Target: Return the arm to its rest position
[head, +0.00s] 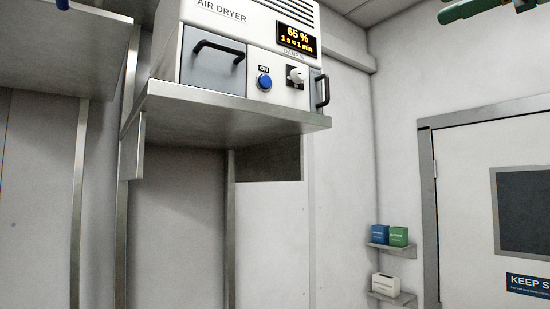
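Neither gripper can be made out in the head view, and no fingertips show. A green part (478,10) is cut off by the top right edge. I cannot tell whether it belongs to one of my arms. A small blue piece (62,4) shows at the top left edge and is also too cut off to identify.
An air dryer (238,45) with dark handles, a blue button and a lit display reading 65 % stands on a metal wall shelf (220,112). Small corner shelves (393,249) hold blue, green and white boxes. A grey-framed door (465,190) is at right.

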